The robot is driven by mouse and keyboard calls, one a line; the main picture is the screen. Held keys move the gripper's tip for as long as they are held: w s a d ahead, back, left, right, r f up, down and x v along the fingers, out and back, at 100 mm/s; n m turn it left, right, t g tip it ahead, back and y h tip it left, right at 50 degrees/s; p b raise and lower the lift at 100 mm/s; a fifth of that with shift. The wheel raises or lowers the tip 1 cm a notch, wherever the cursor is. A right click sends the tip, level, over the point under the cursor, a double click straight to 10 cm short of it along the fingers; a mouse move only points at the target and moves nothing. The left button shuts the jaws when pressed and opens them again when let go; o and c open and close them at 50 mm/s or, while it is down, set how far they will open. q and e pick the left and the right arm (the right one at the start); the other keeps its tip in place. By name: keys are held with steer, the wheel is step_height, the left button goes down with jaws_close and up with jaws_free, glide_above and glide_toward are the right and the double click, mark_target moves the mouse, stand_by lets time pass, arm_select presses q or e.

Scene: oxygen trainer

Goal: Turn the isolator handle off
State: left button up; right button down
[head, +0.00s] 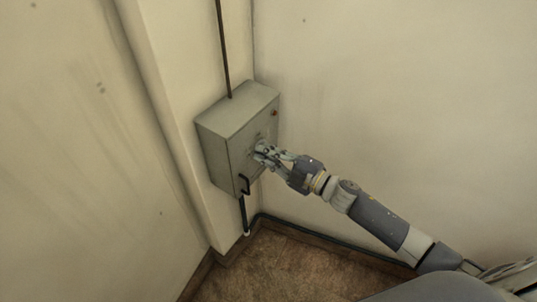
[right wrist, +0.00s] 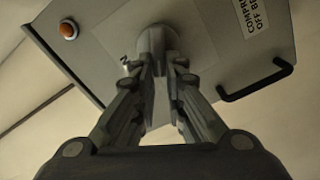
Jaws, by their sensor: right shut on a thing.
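A grey isolator box (head: 232,140) is mounted on the wall near the room corner. My right gripper (head: 262,150) reaches its front face and is shut on the isolator handle. The right wrist view shows my right gripper (right wrist: 165,80) with its fingers closed at a round grey hub, the base of the isolator handle (right wrist: 157,40). The fingers hide most of the handle, so its exact angle is unclear. A partly hidden mark that looks like an "N" shows beside the hub. My left gripper is in neither view.
An orange-red lamp (right wrist: 68,29) sits on the box face. A black bent pull handle (right wrist: 257,82) sticks out near a printed label (right wrist: 262,17). A dark conduit (head: 223,50) rises above the box, and another pipe runs below along the wall. The brown floor (head: 285,265) is clear.

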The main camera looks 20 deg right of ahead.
steer(key=n+b, duration=0.1)
steer(key=n, duration=0.1)
steer(key=f+n+b, duration=0.1)
steer(key=n, duration=0.2)
steer(key=shift+s+a+f, duration=0.1)
steer(key=shift+n, duration=0.3)
stand_by(0.4)
steer(key=c, duration=1.6)
jaws_free()
steer(key=shift+c, duration=0.2)
steer(key=v, duration=1.2)
